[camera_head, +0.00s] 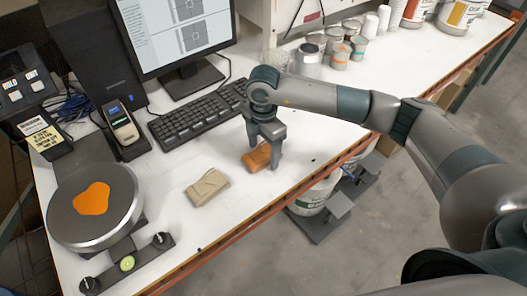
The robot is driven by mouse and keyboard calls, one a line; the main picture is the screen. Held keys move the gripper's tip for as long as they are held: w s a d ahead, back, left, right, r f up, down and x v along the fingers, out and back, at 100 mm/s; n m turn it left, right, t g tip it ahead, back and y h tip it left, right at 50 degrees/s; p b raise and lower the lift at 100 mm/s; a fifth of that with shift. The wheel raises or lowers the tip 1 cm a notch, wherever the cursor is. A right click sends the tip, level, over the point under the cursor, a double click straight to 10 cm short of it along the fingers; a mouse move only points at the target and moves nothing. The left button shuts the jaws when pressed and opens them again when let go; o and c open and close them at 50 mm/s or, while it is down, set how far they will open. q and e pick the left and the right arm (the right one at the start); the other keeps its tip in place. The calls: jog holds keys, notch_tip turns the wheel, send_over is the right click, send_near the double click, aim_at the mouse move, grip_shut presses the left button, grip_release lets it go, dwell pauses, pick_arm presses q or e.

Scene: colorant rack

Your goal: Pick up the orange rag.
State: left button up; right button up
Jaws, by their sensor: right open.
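The orange rag (257,157) is a small folded cloth on the white table, in the middle of the head view. My right gripper (263,160) points down over it with its fingers spread, one on each side of the rag. The fingers hide part of the rag, and I cannot tell whether they touch it. My left gripper is not in the head view.
A beige folded rag (208,187) lies to the left on the table (220,225). A keyboard (200,110) and monitor (175,35) stand behind. A round scale (95,208) with an orange patch is at left. Several cans (341,55) stand at the back right.

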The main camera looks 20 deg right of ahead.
aim_at(267, 152)
dwell(0.4)
jog(key=c, duration=1.1)
jog(key=shift+c, duration=0.2)
jog(key=shift+r+b, duration=0.45)
jog(key=shift+b, duration=0.1)
jog(key=r, duration=0.1)
jog(key=r+b, duration=0.2)
jog(key=shift+s+d+r, duration=0.1)
jog(key=shift+s+d, duration=0.15)
jog(key=shift+d, duration=0.15)
jog(key=s+d+r+b, duration=0.4)
jog(key=s+d+r, duration=0.3)
jog(key=d, duration=0.1)
